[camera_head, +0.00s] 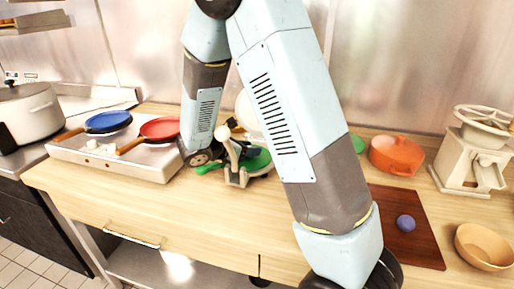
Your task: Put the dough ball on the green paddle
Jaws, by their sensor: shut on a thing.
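A green paddle (260,161) lies on the wooden counter left of centre, with its green handle (209,168) toward the left. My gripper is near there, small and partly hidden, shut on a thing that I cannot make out. A purple ball (405,224) sits on a brown board.
A white hob (128,160) with a blue pan (107,121) and a red pan (160,129) stands at left. At right are an orange pot (397,155), a cream machine (474,160) and a wooden bowl (484,247). The counter's front left (150,205) is clear.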

